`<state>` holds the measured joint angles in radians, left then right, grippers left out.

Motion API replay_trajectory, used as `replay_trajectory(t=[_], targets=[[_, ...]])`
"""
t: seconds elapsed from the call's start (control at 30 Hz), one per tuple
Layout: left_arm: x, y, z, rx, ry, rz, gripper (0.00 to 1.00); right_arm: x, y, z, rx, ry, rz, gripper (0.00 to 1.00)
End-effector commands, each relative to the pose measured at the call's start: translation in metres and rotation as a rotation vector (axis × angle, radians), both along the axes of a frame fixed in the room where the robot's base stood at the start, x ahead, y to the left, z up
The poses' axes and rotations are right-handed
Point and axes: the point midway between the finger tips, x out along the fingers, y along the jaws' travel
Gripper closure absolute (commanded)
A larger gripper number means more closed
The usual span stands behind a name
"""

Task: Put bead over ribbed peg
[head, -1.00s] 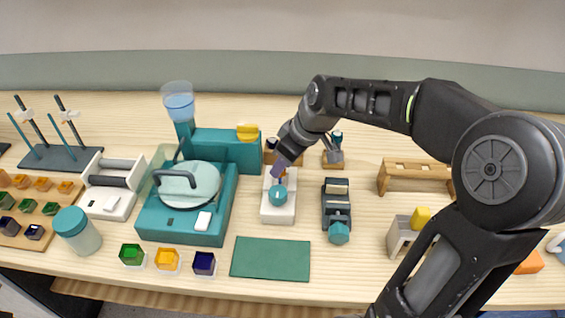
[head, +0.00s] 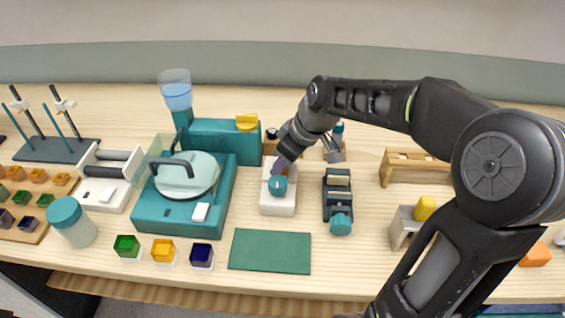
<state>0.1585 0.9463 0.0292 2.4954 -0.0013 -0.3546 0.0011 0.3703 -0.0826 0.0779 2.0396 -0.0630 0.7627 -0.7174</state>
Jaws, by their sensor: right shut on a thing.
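My right gripper (head: 281,165) reaches in from the right over a small white stand (head: 278,205) with a round teal knob (head: 278,186) on its front. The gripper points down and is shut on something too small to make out. A purple part shows at its tip, just above the knob in the picture. I cannot tell whether this is finger or held piece, nor whether it touches the stand. I cannot pick out the bead or the ribbed peg for certain; the gripper hides the back of the stand. My left gripper is out of view.
A teal machine (head: 222,215) with a round lid stands left of the white stand, and a dark grey device (head: 337,200) stands right. A green mat (head: 270,250) lies in front. A wooden rack (head: 415,165) stands further right. Green (head: 127,246), amber and dark blue cups line the front.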

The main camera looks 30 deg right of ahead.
Motion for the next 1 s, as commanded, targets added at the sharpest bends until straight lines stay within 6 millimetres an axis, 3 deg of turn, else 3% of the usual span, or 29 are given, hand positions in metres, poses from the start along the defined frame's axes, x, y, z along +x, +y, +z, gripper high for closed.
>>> replay_trajectory(t=[0.3,0.33,0.6,0.77,1.0], targets=[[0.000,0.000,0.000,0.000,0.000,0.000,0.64,0.000,0.000,0.000,0.000,0.000,0.000,1.00],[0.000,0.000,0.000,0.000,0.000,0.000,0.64,0.000,0.000,0.000,0.000,0.000,0.000,0.72],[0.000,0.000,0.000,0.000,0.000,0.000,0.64,0.000,0.000,0.000,0.000,0.000,0.000,0.49],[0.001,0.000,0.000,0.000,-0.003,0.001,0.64,-0.002,-0.001,0.005,0.000,-0.001,0.000,0.48],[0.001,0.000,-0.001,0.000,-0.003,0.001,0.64,-0.014,-0.006,0.037,-0.001,-0.003,-0.001,0.48]])
